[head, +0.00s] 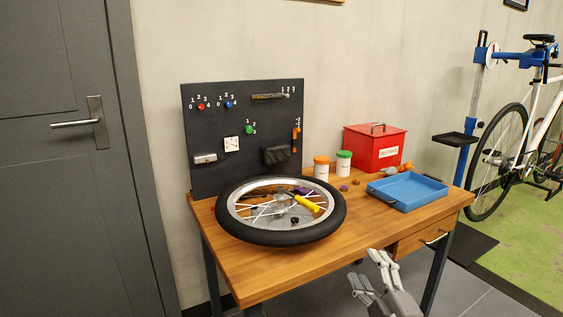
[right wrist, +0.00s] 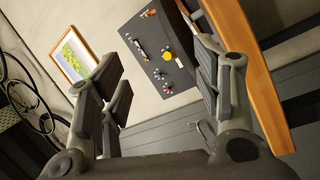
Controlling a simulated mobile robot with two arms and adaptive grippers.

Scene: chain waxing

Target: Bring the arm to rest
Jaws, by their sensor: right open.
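My right gripper (head: 374,272) is at the bottom of the head view, in front of the workbench's front edge. Its fingers are apart with nothing between them, and it also shows open and empty in the right wrist view (right wrist: 160,105). The wooden workbench (head: 275,277) stands against the wall; its edge (right wrist: 247,75) runs down the right side of the right wrist view, close to one finger. My left gripper is in neither view.
On the bench are a wheel (head: 232,228), a blue tray (head: 407,190), a red box (head: 374,147) and two jars (head: 343,164). A black pegboard (head: 210,110) stands behind. A bicycle on a stand (head: 468,140) is at right, a grey door (head: 50,180) at left.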

